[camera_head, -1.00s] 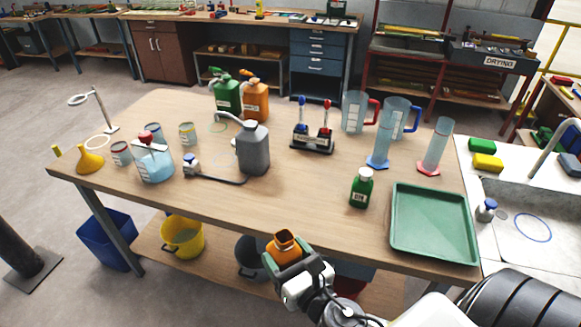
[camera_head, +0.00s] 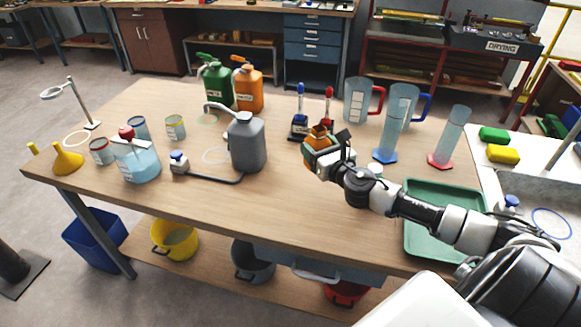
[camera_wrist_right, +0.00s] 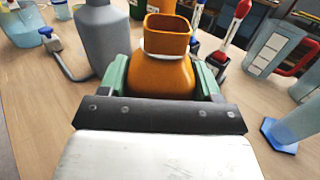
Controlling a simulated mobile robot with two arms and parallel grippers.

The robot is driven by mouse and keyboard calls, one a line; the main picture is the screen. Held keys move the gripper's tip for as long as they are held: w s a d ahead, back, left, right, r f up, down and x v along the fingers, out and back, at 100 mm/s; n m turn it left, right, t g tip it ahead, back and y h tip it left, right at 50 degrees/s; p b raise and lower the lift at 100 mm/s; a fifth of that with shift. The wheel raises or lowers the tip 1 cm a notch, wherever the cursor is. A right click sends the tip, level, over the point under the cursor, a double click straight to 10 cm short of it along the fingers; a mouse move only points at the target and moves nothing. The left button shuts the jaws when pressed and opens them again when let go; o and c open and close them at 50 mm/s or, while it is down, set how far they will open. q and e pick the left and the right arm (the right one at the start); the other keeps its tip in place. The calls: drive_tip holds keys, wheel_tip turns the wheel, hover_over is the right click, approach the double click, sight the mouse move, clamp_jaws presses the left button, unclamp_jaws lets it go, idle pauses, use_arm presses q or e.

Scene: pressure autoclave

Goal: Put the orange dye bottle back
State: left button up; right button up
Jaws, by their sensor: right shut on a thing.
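My right gripper (camera_head: 322,155) is shut on the orange dye bottle (camera_head: 318,133), an open-topped bottle with a square neck. The bottle is upright over the middle of the table, in front of the stand with blue and red tools (camera_head: 299,128). In the right wrist view the orange bottle (camera_wrist_right: 166,68) sits between the green finger pads of my right gripper (camera_wrist_right: 165,78). Whether its base touches the table is hidden. My left gripper is not in view.
A grey jug (camera_head: 247,145) stands just left of the held bottle. Green (camera_head: 214,82) and orange (camera_head: 248,88) canisters stand behind it. Clear measuring jugs and cylinders (camera_head: 384,142) stand to the right. A green tray (camera_head: 445,195) lies under my arm. The front middle of the table is clear.

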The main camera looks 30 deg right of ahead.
use_arm(q)
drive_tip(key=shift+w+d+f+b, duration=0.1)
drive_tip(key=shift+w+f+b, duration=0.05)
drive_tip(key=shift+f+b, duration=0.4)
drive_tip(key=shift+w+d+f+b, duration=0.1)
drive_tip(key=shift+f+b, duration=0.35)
drive_tip(key=shift+b, duration=0.1)
use_arm(e)
drive_tip(key=shift+w+a+f, duration=0.7)
drive_tip(key=shift+w+f, duration=0.35)
drive_tip(key=shift+f, duration=0.35)
drive_tip(key=shift+w+a+f, duration=0.75)
drive_tip(key=shift+w+f, duration=0.35)
drive_tip(key=shift+f, duration=0.35)
drive_tip(key=shift+w+a+f, duration=0.7)
drive_tip(key=shift+w+f, duration=0.35)
drive_tip(key=shift+f, duration=0.35)
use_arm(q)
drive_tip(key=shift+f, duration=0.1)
use_arm(e)
drive_tip(key=shift+s+f, duration=0.1)
drive_tip(key=shift+f, duration=0.1)
drive_tip(key=o, duration=1.1)
drive_tip(key=shift+r, duration=0.1)
